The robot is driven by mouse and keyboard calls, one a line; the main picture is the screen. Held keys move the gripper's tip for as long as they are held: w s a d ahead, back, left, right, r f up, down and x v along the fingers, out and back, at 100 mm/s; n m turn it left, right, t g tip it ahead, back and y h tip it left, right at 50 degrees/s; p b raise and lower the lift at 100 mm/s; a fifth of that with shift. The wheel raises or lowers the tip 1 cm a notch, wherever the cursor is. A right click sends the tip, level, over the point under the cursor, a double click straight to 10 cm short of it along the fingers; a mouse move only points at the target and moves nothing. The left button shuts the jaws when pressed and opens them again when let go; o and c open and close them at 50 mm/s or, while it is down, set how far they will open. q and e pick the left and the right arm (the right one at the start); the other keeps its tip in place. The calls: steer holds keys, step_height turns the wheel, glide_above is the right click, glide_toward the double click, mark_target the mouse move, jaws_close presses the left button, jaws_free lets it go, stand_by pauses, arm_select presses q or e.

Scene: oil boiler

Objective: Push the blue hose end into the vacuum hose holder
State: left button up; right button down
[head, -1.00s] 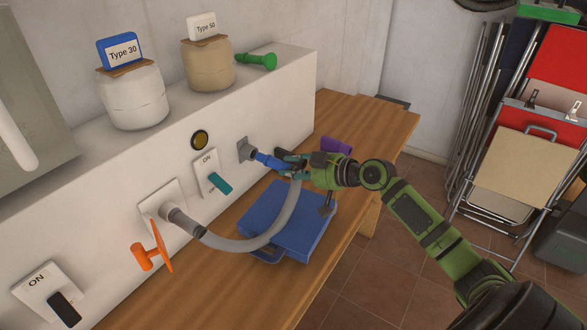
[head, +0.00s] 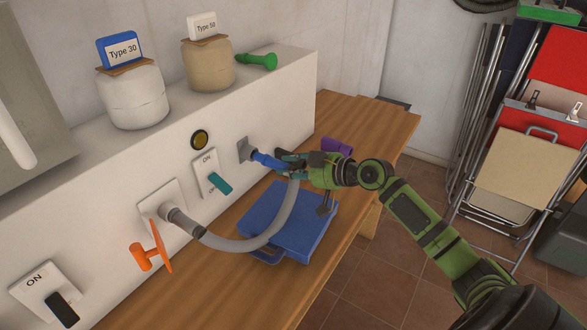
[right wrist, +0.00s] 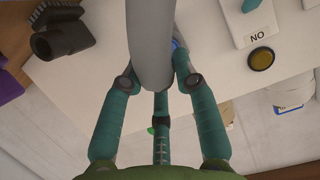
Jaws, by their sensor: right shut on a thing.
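The blue hose end (head: 265,160) points at the grey hose holder (head: 244,150) on the white boiler front. In the head view its tip meets the holder's mouth; how deep it sits I cannot tell. My right gripper (head: 285,163) is shut on the hose end, its fingers around the part where the grey hose (head: 268,235) begins. In the right wrist view, the grey hose (right wrist: 150,45) passes between the fingers (right wrist: 158,83) and hides most of the blue end (right wrist: 178,45). My left gripper is out of view.
The hose's other end joins a wall plate (head: 160,205) beside an orange handle (head: 150,250). A teal-handled switch (head: 206,175) is left of the holder. A blue case (head: 280,222) lies on the wooden table (head: 385,125) below. A dark grey part (right wrist: 62,35) shows in the wrist view.

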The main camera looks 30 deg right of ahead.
mark_target(281, 163)
steer(key=shift+w+a+b, duration=0.2)
steer(key=shift+w+a, duration=0.1)
steer(key=shift+w, duration=0.5)
steer(key=shift+w+a+b, duration=0.15)
steer(key=shift+w+a, duration=0.15)
steer(key=shift+w, duration=0.45)
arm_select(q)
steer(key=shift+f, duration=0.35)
arm_select(e)
steer(key=c, duration=0.9)
jaws_free()
steer(key=shift+o, duration=0.2)
steer(key=shift+s, duration=0.2)
steer(key=v, duration=1.1)
steer(key=shift+s+d+r, duration=0.2)
steer(key=shift+s, duration=0.1)
